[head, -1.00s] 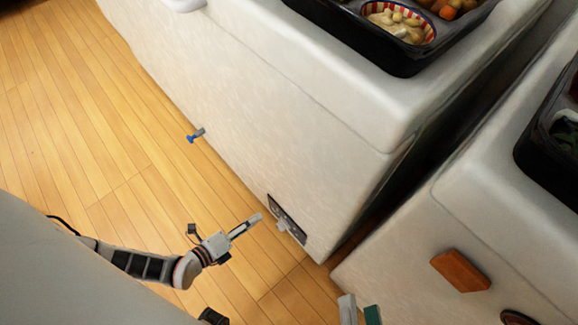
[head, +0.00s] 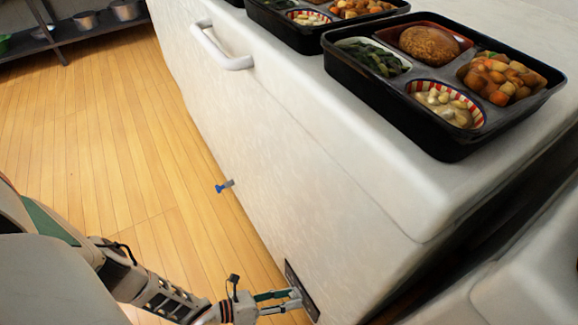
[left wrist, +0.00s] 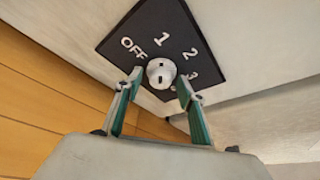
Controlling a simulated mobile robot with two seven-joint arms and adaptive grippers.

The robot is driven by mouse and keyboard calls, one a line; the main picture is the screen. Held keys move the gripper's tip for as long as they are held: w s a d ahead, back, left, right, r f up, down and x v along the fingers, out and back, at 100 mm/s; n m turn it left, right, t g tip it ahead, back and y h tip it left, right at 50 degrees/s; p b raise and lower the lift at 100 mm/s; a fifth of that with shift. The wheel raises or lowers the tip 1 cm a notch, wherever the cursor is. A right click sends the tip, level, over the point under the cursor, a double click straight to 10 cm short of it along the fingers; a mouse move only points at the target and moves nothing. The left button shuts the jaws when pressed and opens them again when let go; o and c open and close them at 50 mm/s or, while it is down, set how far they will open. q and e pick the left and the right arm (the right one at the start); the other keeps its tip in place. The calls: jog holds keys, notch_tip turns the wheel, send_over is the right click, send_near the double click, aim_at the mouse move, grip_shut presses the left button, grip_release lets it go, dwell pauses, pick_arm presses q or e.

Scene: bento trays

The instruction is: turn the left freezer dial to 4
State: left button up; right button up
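The left freezer's dial (left wrist: 161,73) is a round white knob on a black panel (left wrist: 143,28) lettered OFF, 1, 2 and 3. A 4 is not readable, and I cannot tell exactly where the knob points. The panel also shows low on the freezer front in the head view (head: 290,271). My left gripper (head: 297,299) is at the panel, and the dial is hidden behind its fingers there. In the left wrist view the gripper (left wrist: 160,78) is open, one finger on each side of the knob, with small visible gaps. My right gripper is not in view.
The white freezer (head: 270,160) has a handle (head: 220,48) and a blue-tipped peg (head: 224,186) on its front. A black bento tray (head: 440,148) with food stands on its lid. Another white unit (head: 530,280) is at the right. The wood floor (head: 110,140) is clear.

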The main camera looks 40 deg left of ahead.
pick_arm(q)
jog(key=shift+w, duration=0.1)
jog(key=c, duration=0.8)
jog(key=shift+d, duration=0.1)
jog(key=shift+d+m+y, duration=0.1)
jog(key=shift+m+y, duration=1.2)
jog(key=shift+m, duration=0.6)
jog(key=o, duration=0.8)
